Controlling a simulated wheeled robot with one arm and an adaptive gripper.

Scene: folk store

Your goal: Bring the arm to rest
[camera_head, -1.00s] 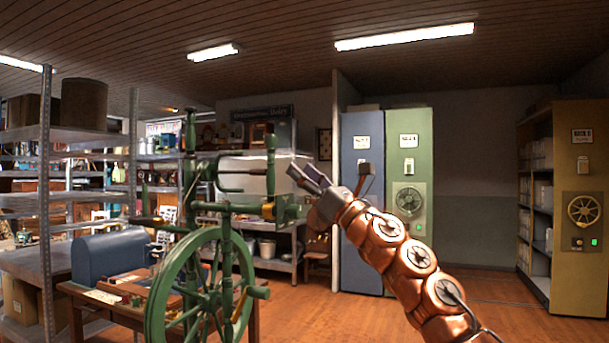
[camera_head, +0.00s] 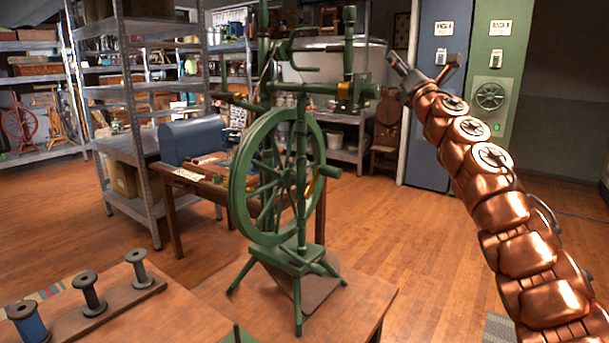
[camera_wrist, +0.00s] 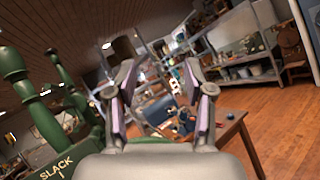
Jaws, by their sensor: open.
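My gripper (camera_head: 424,71) is at the upper right in the head view, at the end of my copper-coloured arm, raised in the air. Its two fingers are spread apart with nothing between them. In the wrist view the gripper (camera_wrist: 160,95) also shows open and empty, fingers pointing away over the room. The green spinning wheel (camera_head: 270,180) stands on a wooden table to the left of the arm. In the wrist view, green turned posts and a block marked "SLACK" (camera_wrist: 58,168) are close at the left, beside the gripper. I see no contact between them.
A bench with dark spools (camera_head: 88,293) is at the lower left. A blue rounded box (camera_head: 192,140) sits on a desk behind the wheel. Metal shelves (camera_head: 135,80) stand at the left, blue and green cabinets (camera_head: 490,75) behind the arm. Wooden floor (camera_head: 410,260) is open between.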

